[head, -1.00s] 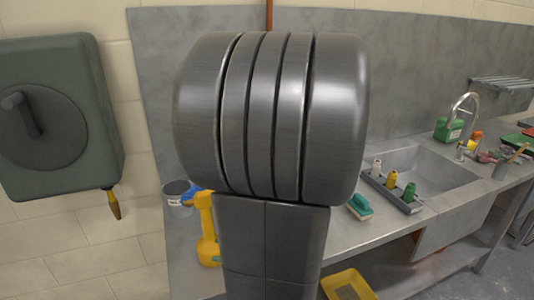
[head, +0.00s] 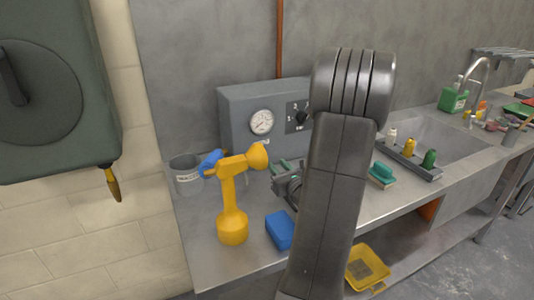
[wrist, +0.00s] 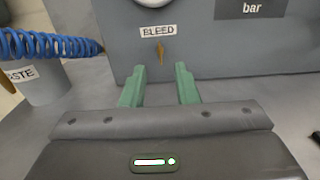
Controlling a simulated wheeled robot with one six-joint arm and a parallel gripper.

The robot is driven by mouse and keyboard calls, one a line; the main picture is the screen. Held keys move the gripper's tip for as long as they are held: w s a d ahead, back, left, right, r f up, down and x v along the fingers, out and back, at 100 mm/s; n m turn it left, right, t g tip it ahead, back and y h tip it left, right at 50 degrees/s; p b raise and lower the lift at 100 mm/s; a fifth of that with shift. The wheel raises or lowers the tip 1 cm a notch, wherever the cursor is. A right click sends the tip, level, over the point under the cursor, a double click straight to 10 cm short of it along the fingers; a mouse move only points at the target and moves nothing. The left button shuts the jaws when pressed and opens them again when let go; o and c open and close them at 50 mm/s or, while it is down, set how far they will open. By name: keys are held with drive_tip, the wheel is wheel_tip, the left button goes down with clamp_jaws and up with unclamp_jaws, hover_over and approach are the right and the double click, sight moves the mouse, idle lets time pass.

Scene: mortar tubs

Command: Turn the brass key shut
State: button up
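The brass key (wrist: 160,52) sits on the front of a grey gauge box (wrist: 225,45), just under a label reading BLEED. It looks roughly upright in the wrist view; I cannot make it out in the head view. My gripper (wrist: 160,75) has two green fingers, spread apart with nothing between them. They point at the box, one on each side of the key's line in the picture, and the key shows just beyond the gap. In the head view my gripper (head: 286,172) is in front of the box (head: 236,105), partly hidden by my arm.
A WASTE cup (head: 187,180) and blue coiled hose (wrist: 45,45) are left of the box. A yellow tool (head: 232,220) and blue block (head: 280,231) stand near the bench front. A bottle rack (head: 410,160) and sink are right. A green wall box (head: 50,90) is far left.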

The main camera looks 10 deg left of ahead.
drive_tip(key=p+x, duration=0.1)
drive_tip(key=x, duration=0.8)
clamp_jaws()
drive_tip(key=shift+f, duration=0.1)
